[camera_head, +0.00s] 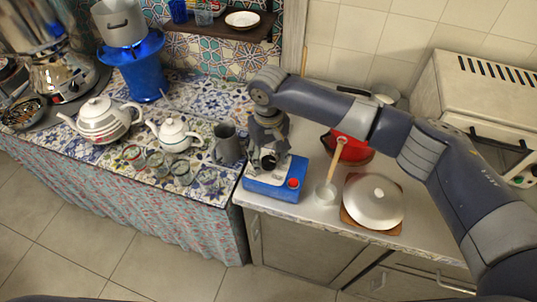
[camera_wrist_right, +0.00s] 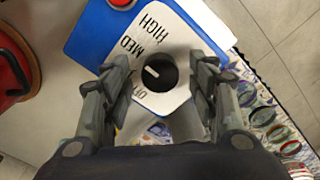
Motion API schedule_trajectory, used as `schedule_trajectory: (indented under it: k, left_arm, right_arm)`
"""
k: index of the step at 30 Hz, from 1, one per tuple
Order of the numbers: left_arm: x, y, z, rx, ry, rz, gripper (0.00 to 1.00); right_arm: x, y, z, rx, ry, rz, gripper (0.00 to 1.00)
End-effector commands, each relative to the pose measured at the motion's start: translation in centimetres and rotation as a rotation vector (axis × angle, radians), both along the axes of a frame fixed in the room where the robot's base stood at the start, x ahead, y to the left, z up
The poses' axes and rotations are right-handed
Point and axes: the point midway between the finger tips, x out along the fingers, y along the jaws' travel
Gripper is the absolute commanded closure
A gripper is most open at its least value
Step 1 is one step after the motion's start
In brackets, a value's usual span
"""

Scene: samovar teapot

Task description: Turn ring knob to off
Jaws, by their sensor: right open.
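The blue device (camera_head: 262,190) sits on the counter's left front corner. In the right wrist view its blue body (camera_wrist_right: 95,33) has a white label plate (camera_wrist_right: 182,30) marked HIGH, MED and, partly hidden by a finger, OFF. A round black knob (camera_wrist_right: 165,62) with a short white pointer mark is on the plate. The mark lies on the knob's left part. My right gripper (camera_head: 268,160) is above the device. In the wrist view its open fingers (camera_wrist_right: 161,76) stand on either side of the knob, with gaps visible. My left gripper is not in view.
A red button (camera_head: 293,183) is on the device's right corner. A grey pitcher (camera_head: 227,146) stands close to its left. A cup with a wooden utensil (camera_head: 325,194), a lidded white pot (camera_head: 373,203) and a red pan (camera_head: 350,150) are to the right.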

Motion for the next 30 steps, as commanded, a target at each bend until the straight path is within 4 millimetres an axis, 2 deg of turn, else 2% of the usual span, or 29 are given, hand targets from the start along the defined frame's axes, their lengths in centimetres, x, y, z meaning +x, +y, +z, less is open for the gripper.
schedule_trajectory:
  k: [4,7,13,23,30]
  left_arm:
    - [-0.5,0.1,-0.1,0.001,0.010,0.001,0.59]
    - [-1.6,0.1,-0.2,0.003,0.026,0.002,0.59]
    - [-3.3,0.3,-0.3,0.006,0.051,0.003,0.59]
    - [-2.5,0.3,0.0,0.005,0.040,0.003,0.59]
    - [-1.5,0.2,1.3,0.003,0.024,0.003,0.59]
  right_arm:
    - [0.0,0.0,-0.1,0.000,-0.001,0.000,0.46]
    - [0.0,0.0,-0.1,0.000,-0.001,0.001,0.46]
    - [0.0,0.0,-0.1,0.000,-0.001,0.001,0.91]
    - [0.0,0.0,0.0,0.000,0.000,0.023,0.91]
    - [-0.1,0.0,0.2,0.001,0.002,0.132,0.91]
